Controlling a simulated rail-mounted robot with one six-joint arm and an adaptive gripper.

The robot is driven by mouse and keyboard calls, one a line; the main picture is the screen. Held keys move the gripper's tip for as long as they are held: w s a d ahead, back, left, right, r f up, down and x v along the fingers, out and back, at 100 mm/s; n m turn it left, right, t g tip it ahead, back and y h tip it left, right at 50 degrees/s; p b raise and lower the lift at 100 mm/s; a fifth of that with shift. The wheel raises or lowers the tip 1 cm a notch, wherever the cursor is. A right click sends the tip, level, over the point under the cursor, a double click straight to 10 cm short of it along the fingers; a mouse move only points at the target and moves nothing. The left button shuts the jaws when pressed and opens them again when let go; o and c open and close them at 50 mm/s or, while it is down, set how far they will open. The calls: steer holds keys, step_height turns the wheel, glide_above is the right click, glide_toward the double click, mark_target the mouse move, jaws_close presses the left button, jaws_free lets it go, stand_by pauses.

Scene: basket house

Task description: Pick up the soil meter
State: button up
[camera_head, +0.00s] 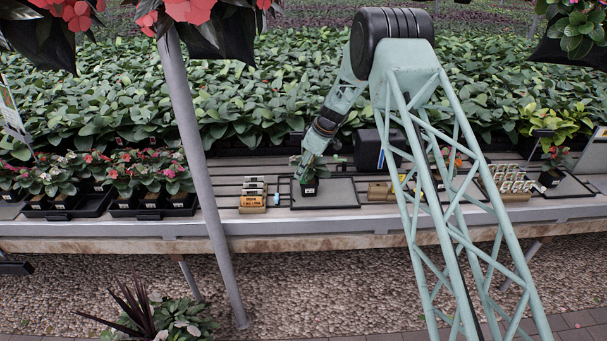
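I cannot pick out the soil meter with certainty. A small upright blue-and-white item (276,198) stands on the bench between a stack of labels and a dark tray (342,194); it is too small to identify. My gripper (306,164) points down over the left part of the tray, just above a small potted plant (308,188) with a white label. Leaves overlap the fingertips, so I cannot tell whether they touch the plant or are open or shut.
The slatted bench (225,170) carries a wooden label holder (252,203), trays of flowering pots (150,205) at left and a white-slotted rack (512,180) at right. A grey post (190,130) crosses in front. Dense leafy plants fill the back; red flowers hang above.

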steer(key=shift+r, duration=5)
